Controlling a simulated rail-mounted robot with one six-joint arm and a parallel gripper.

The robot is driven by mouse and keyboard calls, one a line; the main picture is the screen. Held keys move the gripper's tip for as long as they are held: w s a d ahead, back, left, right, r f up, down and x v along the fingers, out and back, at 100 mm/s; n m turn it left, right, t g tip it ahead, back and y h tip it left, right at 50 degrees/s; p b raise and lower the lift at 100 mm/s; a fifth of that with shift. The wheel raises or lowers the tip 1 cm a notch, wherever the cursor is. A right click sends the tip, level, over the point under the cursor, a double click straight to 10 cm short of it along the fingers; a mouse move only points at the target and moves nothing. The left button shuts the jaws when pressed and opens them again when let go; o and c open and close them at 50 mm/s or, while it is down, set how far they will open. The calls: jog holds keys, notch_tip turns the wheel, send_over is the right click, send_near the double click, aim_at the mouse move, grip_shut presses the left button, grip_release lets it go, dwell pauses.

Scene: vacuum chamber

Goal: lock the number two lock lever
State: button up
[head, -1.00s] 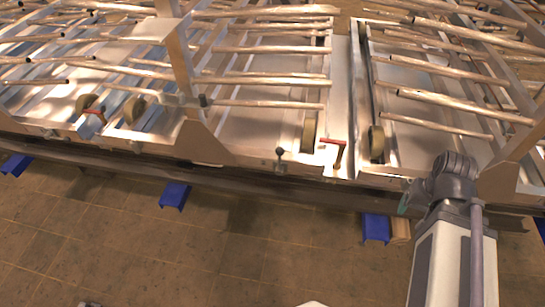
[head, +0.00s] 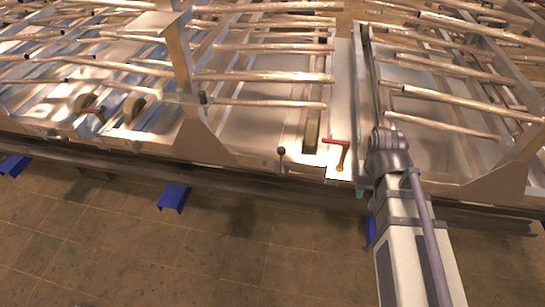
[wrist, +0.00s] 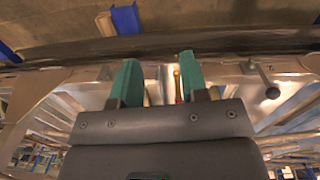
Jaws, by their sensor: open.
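A red-handled lever (head: 336,142) with a brass-coloured stem stands at the front edge of the metal frame, right of centre in the head view. A similar red lever (head: 95,113) is farther left; no number is readable on either. In the wrist view a thin red and brass lever (wrist: 178,84) shows beside the inner side of the right finger, partly hidden. My gripper (wrist: 158,76) is open with teal fingers and nothing visibly held. In the head view only a teal bit of my gripper (head: 360,192) shows, just right of and below the nearer red lever.
A ball-knobbed lever (head: 281,152) stands left of the nearer red lever and also shows in the wrist view (wrist: 272,92). Copper-coloured tubes (head: 265,77) run above the frame. A dark rail (head: 240,178) and blue brackets (head: 173,197) lie along the front. The floor in front is clear.

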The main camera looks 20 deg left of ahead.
jog(key=shift+n+t+h, duration=0.4)
jog(key=shift+n+h, duration=0.4)
jog(key=shift+n, duration=0.1)
jog(key=w+a+f+b, duration=0.1)
jog(key=a, duration=0.4)
jog(key=w+a+f+b, duration=0.1)
jog(key=w+a+f, duration=0.1)
jog(key=a, duration=0.4)
jog(key=w+a+f+b, duration=0.1)
jog(key=a, duration=0.4)
jog(key=shift+w+a+f, duration=0.2)
jog(key=shift+a, duration=0.1)
jog(key=c, duration=0.3)
jog(key=a+t+b, duration=0.1)
jog(key=a, duration=0.6)
jog(key=a+f+h+b, duration=0.1)
jog(key=a, duration=0.6)
jog(key=a+t+h+b, duration=0.1)
jog(key=a, duration=0.7)
jog(key=shift+f+m+t, duration=0.3)
jog(key=shift+f+m, duration=0.1)
grip_shut()
jog(key=w+a+r+m+t+h, duration=0.2)
jog(key=w+a+m, duration=0.1)
jog(key=a+m, duration=0.2)
jog(key=shift+r+m, duration=0.15)
jog(key=shift+m, duration=0.15)
jog(key=shift+d, duration=0.1)
